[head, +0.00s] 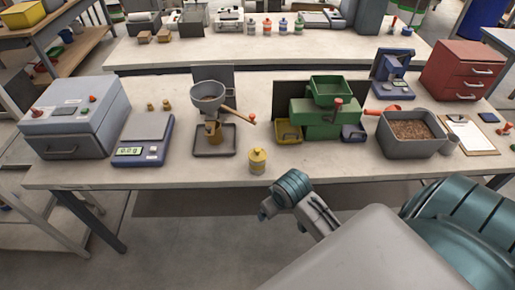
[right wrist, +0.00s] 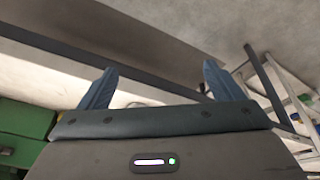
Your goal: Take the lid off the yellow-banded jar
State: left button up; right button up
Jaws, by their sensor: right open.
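A small jar (head: 257,164) with a yellow knobbed lid (head: 257,153) stands upright near the front edge of the near table. The lid sits on the jar. My right arm reaches in from the lower right of the head view, with its wrist in front of the table edge, just right of and nearer than the jar. My right gripper (right wrist: 157,78) shows in the right wrist view with its two blue fingers apart and nothing between them. The jar cannot be made out in that view. My left gripper is not in view.
On the near table (head: 85,174) stand a scale (head: 145,140), a funnel stand (head: 208,97), a green machine (head: 320,113) and a grey bin of pellets (head: 410,142). The front strip beside the jar is clear. Several colour-banded jars stand on the far table (head: 180,52).

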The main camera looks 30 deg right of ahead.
jog(key=w+d+r+m, duration=0.1)
jog(key=w+d+r, duration=0.3)
jog(key=w+r, duration=0.4)
jog(key=w+d+r+m, duration=0.1)
jog(key=w+d+r, duration=0.3)
jog(key=w, duration=0.6)
jog(key=p, duration=0.2)
send_over(258, 150)
jog(key=f, duration=0.3)
jog(key=shift+s+d+f, duration=0.3)
jog(key=shift+d, duration=0.1)
jog(key=f+p, duration=0.2)
jog(key=f, duration=0.1)
jog(key=f+p, duration=0.1)
jog(key=shift+w+a+f, duration=0.2)
jog(key=shift+a+f, duration=0.1)
jog(key=shift+a, duration=0.1)
jog(key=shift+w+d+f, duration=0.1)
jog(key=shift+w+f, duration=0.1)
jog(key=shift+f, duration=0.35)
jog(key=c, duration=1.1)
